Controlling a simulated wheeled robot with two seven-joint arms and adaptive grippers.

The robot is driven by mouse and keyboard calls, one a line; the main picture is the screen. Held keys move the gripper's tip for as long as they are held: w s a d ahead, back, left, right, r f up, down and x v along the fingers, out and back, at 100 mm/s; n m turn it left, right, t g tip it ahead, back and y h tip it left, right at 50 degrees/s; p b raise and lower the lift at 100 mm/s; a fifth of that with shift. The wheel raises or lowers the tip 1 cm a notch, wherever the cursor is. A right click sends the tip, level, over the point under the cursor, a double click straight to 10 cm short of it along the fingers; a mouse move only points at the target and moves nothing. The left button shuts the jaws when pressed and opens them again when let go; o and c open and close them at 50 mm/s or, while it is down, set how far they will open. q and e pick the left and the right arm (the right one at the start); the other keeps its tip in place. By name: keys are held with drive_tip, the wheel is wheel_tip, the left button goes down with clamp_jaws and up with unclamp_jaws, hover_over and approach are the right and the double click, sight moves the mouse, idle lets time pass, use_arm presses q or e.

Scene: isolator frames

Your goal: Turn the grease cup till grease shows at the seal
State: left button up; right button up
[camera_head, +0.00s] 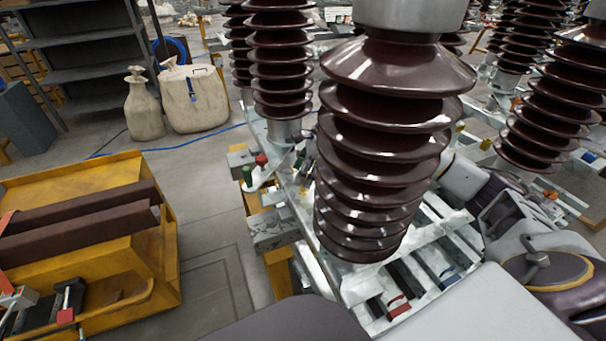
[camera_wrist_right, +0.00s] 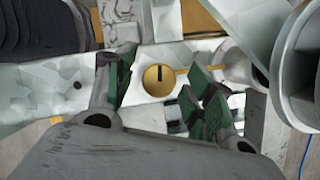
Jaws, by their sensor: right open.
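The grease cup appears as a round brass cap (camera_wrist_right: 154,85) with a dark slot-like mark, in the middle of the right wrist view. It sits on a pale metal part. My right gripper (camera_wrist_right: 161,75) has its green-padded fingers apart, one on each side of the cap in the picture. I see gaps between the pads and the cap, but cannot tell how far the cap lies beyond the fingertips. No grease can be made out, and I cannot pick out the seal. In the head view, the large brown insulator (camera_head: 380,150) hides the cup and my right fingers. My left gripper is out of view.
More ribbed insulators (camera_head: 279,60) stand behind and to the right on a pale metal frame (camera_head: 340,215). A yellow cart (camera_head: 150,265) with brown beams is at the left. Two cream sacks (camera_head: 193,98) stand near grey shelving (camera_head: 90,73). Floor between cart and frame is clear.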

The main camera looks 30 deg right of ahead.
drive_tip(key=shift+f, duration=0.2)
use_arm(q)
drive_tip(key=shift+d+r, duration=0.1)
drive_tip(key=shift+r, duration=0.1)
use_arm(e)
drive_tip(key=shift+a+f, duration=0.1)
drive_tip(key=c, duration=1)
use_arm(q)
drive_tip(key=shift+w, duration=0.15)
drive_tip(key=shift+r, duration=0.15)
use_arm(e)
drive_tip(key=shift+m, duration=0.7)
